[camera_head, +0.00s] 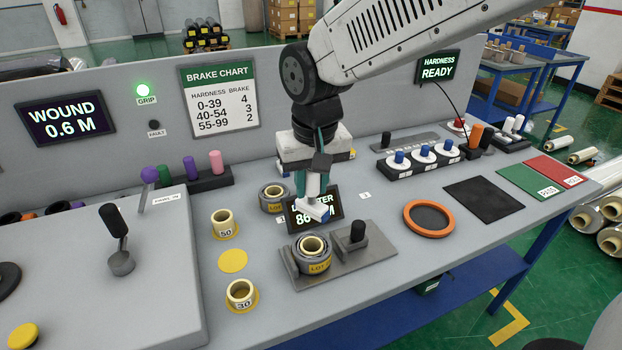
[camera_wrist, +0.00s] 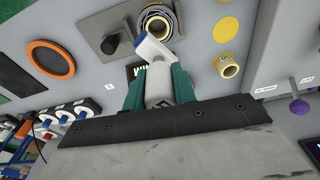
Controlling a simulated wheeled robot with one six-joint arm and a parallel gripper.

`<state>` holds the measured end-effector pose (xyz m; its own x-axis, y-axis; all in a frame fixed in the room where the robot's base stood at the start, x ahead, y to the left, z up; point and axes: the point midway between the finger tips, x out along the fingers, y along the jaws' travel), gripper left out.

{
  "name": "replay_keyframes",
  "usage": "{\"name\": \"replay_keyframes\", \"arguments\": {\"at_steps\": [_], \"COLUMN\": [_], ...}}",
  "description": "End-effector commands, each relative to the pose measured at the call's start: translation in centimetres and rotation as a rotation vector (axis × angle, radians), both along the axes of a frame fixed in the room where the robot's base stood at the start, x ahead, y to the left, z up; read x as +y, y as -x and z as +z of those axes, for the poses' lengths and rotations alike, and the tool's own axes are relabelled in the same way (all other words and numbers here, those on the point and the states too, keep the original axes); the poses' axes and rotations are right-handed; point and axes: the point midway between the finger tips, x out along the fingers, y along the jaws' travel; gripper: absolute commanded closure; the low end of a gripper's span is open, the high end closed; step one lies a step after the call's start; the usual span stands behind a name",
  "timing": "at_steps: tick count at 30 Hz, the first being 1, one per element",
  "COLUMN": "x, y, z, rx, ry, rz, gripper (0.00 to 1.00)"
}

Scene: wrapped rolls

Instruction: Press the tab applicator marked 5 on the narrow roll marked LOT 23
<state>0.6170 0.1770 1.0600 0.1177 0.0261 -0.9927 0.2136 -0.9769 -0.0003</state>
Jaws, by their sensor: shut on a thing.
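My gripper (camera_head: 316,178) is shut on a white applicator (camera_head: 316,206) with a blue-edged foot, held above the bench and tilted. In the wrist view the applicator (camera_wrist: 158,82) sits between my green fingers; I cannot read its number. A narrow grey roll with a yellow core and a yellow label reading "LOT" (camera_head: 319,267) sits on a grey fixture plate (camera_head: 366,262) below and in front of the applicator. The label's number is not clear. In the wrist view the applicator's foot overlaps the near edge of this roll (camera_wrist: 158,22); I cannot tell whether they touch.
A black knob (camera_head: 357,232) stands right of the roll on the plate. A diameter display (camera_head: 331,204) is partly hidden behind the applicator. Another roll (camera_head: 271,199) lies behind left. Yellow cores marked 50 (camera_head: 223,224) and 30 (camera_head: 242,295) stand left. An orange ring (camera_head: 429,217) lies right.

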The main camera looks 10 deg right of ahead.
Motion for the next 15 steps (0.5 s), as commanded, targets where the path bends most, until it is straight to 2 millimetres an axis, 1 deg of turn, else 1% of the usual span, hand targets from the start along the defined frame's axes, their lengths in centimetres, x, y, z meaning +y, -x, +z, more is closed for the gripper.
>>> {"name": "replay_keyframes", "arguments": {"at_steps": [2, 5, 8, 15], "x": [0.0, 0.0, 0.0, 0.0], "y": [0.1, 0.1, 0.1, 0.1], "z": [0.0, -0.6, -1.5, -4.4], "rx": [-0.001, 0.000, 0.002, 0.002], "ry": [0.000, 0.001, 0.001, 0.002], "rz": [0.000, 0.000, 0.000, 0.001], "gripper": [1.00, 1.00, 1.00, 1.00]}}
